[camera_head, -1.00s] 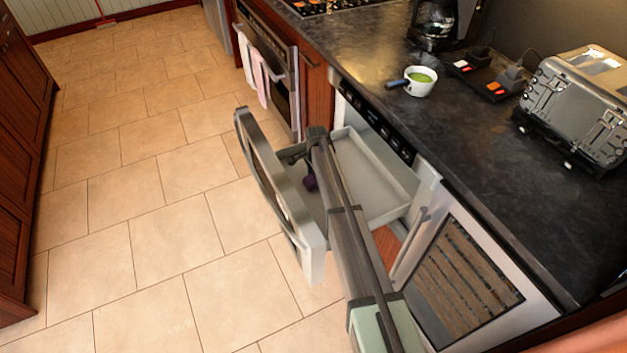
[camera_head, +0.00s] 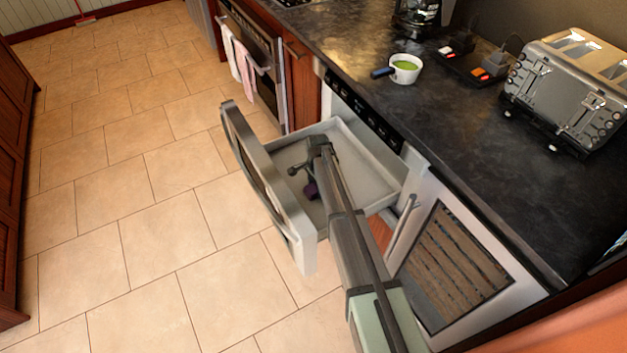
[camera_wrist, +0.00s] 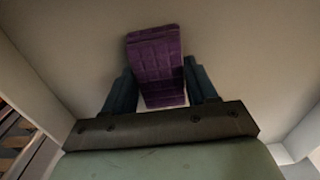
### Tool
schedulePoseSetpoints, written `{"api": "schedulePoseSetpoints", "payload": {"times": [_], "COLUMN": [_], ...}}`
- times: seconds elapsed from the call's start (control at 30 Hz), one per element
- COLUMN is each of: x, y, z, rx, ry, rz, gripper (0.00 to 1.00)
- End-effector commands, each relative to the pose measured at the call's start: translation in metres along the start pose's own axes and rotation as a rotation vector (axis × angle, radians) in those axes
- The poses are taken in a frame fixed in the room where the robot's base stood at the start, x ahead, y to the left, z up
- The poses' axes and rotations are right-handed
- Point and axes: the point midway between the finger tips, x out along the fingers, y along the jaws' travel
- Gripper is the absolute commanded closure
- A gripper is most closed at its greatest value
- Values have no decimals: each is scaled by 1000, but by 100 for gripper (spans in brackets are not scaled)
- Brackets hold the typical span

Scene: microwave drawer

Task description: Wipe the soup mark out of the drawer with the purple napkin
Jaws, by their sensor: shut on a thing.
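The purple napkin (camera_wrist: 156,65) is held between the two dark fingers of my gripper (camera_wrist: 160,90) in the wrist view. In the head view my gripper (camera_head: 308,186) is inside the open drawer, and a small piece of the purple napkin (camera_head: 310,190) shows beside my arm. The pale drawer (camera_head: 370,180) is pulled out, and its floor lies under the napkin in the wrist view. I cannot tell whether the napkin touches the floor. No soup mark shows; my arm and the napkin hide part of the drawer floor.
The drawer's thick front panel (camera_head: 262,185) and its side walls surround my gripper. On the dark counter (camera_head: 450,150) stand a white bowl of green soup (camera_head: 404,70) and a metal toaster (camera_head: 575,90). Tiled floor (camera_head: 130,220) lies clear at left.

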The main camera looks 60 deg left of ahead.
Motion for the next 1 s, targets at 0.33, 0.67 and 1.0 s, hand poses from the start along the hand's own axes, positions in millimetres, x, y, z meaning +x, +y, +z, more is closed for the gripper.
{"api": "schedulePoseSetpoints", "payload": {"times": [0.33, 0.67, 1.0], "x": [0, -4, -42], "y": [34, 55, 55], "z": [1, 2, 2], "rx": [0, 0, 0], "ry": [0, 0, 0], "rz": [1, 0, -1], "gripper": [92, 92, 92]}}
